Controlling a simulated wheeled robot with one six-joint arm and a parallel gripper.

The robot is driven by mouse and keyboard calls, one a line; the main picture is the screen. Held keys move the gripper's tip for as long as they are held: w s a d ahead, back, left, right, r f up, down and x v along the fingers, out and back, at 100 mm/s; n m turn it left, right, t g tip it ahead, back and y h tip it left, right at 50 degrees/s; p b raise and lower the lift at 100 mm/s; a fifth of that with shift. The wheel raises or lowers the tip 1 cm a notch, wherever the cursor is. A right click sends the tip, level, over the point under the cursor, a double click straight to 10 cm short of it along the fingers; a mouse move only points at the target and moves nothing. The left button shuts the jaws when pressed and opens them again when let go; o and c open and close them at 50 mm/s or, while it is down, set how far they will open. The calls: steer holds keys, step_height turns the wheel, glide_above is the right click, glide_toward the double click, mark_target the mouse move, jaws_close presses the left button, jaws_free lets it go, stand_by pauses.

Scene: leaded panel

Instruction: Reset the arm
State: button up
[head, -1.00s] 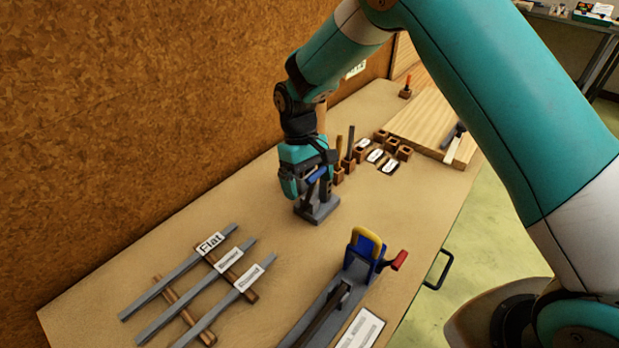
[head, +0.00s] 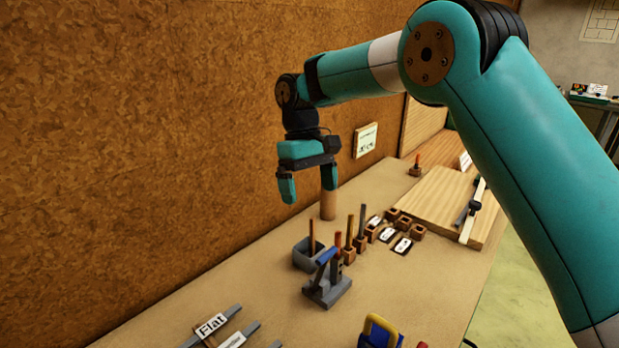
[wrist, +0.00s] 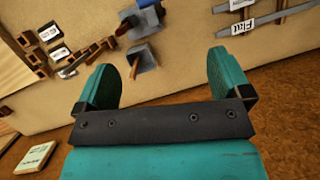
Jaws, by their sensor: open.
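My gripper (head: 308,192) is raised above the workbench in the head view, its two teal fingers spread apart with nothing between them. In the wrist view the open fingers (wrist: 172,85) also show empty. Below and to the right of it stands a small grey tool with a blue handle (head: 327,280) on the bench, apart from the fingers. The same tool appears beyond the fingers in the wrist view (wrist: 143,24).
Labelled grey strips (head: 212,326) lie at the front. A wooden board (head: 437,200) is farther back. The brown wall (head: 150,150) is close on the left.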

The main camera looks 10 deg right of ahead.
steer(key=shift+v, duration=0.85)
steer(key=s+r+n+t+y, duration=0.15)
steer(key=s+r, duration=0.45)
steer(key=s, duration=0.6)
steer(key=s+d+f+t+y, duration=0.2)
steer(key=s+y, duration=0.1)
steer(key=s, duration=1.6)
steer(key=shift+d+f, duration=0.2)
steer(key=shift+d, duration=0.05)
